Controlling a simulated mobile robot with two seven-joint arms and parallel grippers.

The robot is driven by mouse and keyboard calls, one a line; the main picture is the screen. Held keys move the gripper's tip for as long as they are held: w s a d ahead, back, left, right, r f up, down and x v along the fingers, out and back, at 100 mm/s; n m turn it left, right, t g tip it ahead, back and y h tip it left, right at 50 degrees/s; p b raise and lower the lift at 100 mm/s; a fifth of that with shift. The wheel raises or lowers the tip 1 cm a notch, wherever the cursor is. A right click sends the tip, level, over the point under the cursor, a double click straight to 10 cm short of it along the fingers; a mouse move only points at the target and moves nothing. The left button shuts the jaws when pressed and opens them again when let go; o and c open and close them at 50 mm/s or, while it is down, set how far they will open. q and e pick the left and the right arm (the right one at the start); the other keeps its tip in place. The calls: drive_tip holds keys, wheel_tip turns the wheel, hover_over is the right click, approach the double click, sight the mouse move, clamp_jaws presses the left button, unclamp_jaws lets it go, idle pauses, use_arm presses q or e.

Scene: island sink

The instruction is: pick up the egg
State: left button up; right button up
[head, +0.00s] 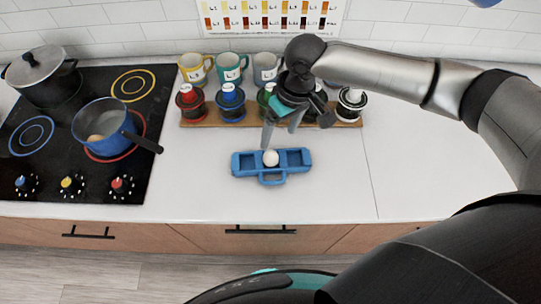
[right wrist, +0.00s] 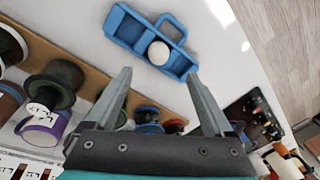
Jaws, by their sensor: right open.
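A white egg (head: 270,158) sits in the middle compartment of a blue tray (head: 243,165) with a handle, on the white counter. The egg also shows in the right wrist view (right wrist: 158,53), in the blue tray (right wrist: 124,27), beyond the fingertips. My right gripper (head: 281,133) is open and empty, just behind and above the egg, apart from it. Its two spread fingers (right wrist: 158,77) frame the counter short of the tray. A brownish egg-like thing (head: 95,138) lies inside the blue pot (head: 103,118) on the stove. My left gripper is not in view.
A wooden rack (head: 206,122) with several coloured-lid jars stands behind the tray, close to my gripper. Several mugs (head: 229,67) stand behind it. A black stove (head: 60,175) is at the left, with a lidded pot (head: 42,75). The counter right of the tray is clear.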

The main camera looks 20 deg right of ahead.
sight(272, 153)
drive_tip(key=f, duration=0.3)
drive_tip(key=a+f, duration=0.1)
drive_tip(key=f, duration=0.5)
drive_tip(key=shift+w+a+f, duration=0.15)
drive_tip(key=shift+w+a, duration=0.05)
drive_tip(key=shift+w, duration=0.15)
drive_tip(key=c, duration=0.9)
